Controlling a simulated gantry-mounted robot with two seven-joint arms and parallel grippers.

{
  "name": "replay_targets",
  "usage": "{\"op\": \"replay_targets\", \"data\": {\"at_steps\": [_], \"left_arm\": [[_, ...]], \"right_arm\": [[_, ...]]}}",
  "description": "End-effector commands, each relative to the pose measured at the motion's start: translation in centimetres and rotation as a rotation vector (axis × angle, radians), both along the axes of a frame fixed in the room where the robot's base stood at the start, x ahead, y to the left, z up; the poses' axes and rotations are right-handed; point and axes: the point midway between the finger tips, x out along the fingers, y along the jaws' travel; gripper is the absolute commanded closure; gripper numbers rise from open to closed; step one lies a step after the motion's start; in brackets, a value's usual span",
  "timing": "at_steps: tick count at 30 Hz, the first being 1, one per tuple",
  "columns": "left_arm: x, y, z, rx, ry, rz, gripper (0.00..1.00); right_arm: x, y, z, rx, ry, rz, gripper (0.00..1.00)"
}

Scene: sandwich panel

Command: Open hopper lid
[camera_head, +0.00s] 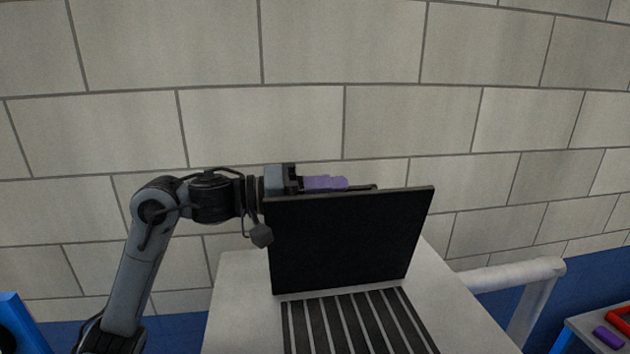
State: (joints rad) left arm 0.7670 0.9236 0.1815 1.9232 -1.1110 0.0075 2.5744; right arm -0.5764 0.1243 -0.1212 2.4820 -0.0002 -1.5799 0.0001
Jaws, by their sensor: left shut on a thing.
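The hopper lid (345,240) is a black rectangular panel. It stands raised and nearly upright at the back of a dark slatted grille (357,322) on a light grey housing (240,300). My left gripper (345,185), with purple on its fingers, is at the lid's top edge, pointing right. It is shut on the lid, with the exact contact partly hidden behind the panel. A short dark bar shows just beyond the purple part. My right gripper is not in view.
A pale round rail (512,275) stands to the right of the housing. At the lower right, a tray (585,336) holds a purple piece (608,337) and a red piece (620,320). A blue object (22,325) is at the lower left. A block wall (400,130) stands behind.

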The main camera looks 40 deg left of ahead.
Motion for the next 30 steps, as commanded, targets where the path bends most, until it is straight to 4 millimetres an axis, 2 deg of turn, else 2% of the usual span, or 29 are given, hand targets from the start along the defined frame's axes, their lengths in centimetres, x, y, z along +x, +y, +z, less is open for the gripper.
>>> {"op": "replay_targets", "data": {"at_steps": [1, 4, 14, 15, 18, 30], "left_arm": [[0.7, 1.1, 0.2, -0.024, 0.026, 0.006, 1.00], [1.4, 2.0, -0.3, -0.069, 0.061, 0.006, 1.00], [1.6, 2.3, -0.8, -0.087, 0.075, 0.004, 1.00], [1.6, 2.3, -0.8, -0.086, 0.076, 0.003, 0.78], [1.6, 2.2, -0.8, -0.087, 0.076, 0.003, 0.62], [1.2, 2.6, -0.7, -0.089, 0.070, 0.005, 0.61]], "right_arm": [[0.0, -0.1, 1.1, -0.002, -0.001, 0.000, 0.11], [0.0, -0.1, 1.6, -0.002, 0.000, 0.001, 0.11], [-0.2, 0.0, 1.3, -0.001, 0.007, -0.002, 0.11], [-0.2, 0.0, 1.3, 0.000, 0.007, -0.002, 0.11], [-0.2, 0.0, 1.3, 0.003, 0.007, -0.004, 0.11], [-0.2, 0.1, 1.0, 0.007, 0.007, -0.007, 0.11]]}}
